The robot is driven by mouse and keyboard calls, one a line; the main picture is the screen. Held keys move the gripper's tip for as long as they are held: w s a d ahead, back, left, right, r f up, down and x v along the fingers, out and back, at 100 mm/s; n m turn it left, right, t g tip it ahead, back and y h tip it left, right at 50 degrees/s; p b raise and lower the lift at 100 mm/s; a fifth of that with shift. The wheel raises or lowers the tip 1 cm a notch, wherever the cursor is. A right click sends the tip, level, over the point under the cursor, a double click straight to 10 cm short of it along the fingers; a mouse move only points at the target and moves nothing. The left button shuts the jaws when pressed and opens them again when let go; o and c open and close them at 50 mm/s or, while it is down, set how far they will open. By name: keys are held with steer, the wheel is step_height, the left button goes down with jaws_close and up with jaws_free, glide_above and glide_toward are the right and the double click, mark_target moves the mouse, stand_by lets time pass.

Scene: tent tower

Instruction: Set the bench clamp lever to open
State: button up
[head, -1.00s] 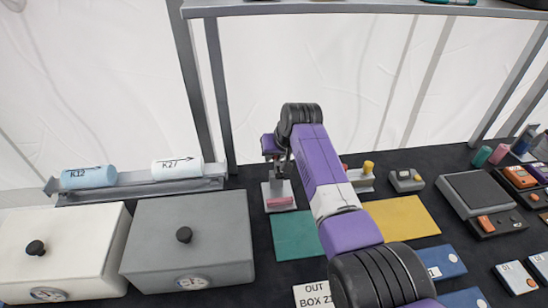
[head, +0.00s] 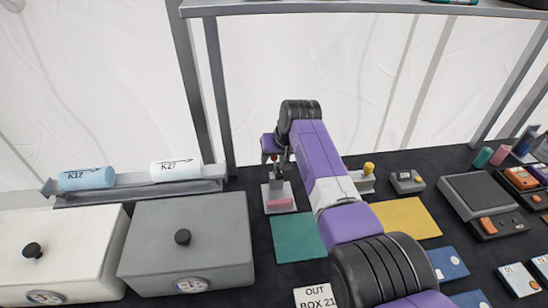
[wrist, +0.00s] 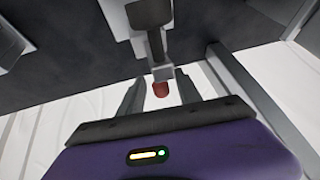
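The bench clamp (head: 279,203) has a grey base with a pink block on it and stands on the dark bench, left of the picture's middle. In the wrist view its grey lever (wrist: 158,48) ends in a red knob (wrist: 160,90). My gripper (wrist: 158,92) is open, with one finger on each side of the knob and a visible gap to both. In the head view my gripper (head: 275,158) is above the clamp, and my wrist and forearm hide part of it.
A grey lidded box (head: 188,242) and a white lidded box (head: 57,250) stand to the left. Behind them a rail (head: 140,190) holds two cylinders. A yellow-knobbed device (head: 363,180) stands right of my arm. Green (head: 297,238) and yellow (head: 408,218) mats lie in front. Shelf posts rise behind.

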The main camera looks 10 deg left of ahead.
mark_target(276, 165)
steer(key=shift+r, duration=0.1)
steer(key=shift+v, duration=3.8)
